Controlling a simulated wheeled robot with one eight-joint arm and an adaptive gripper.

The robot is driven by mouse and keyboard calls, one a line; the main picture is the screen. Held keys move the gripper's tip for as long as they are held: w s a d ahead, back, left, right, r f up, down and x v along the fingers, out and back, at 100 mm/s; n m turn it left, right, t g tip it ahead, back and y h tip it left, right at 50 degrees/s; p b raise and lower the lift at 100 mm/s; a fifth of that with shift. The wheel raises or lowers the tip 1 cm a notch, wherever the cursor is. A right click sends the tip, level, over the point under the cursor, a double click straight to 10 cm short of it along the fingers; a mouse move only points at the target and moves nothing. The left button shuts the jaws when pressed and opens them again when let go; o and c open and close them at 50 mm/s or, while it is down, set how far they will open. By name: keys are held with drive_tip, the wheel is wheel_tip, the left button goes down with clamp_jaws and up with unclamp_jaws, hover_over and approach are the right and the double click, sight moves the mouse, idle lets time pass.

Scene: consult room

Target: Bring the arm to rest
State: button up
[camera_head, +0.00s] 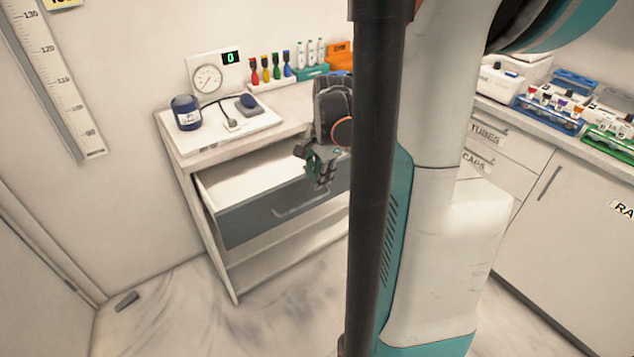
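My gripper (322,172) hangs pointing down over the front right part of an open drawer (256,179), close to the drawer's front panel. Its dark fingers look small here, and I cannot tell whether they are apart or closed. I cannot tell whether it touches the drawer front. My white and teal arm and a dark column fill the middle of the view and hide the drawer's right end.
A right counter (537,121) holds tube racks. A small dark object (127,301) lies on the floor at left.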

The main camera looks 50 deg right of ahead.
drive_tip(key=shift+s+r, duration=0.1)
drive_tip(key=shift+r, duration=0.3)
idle(0.3)
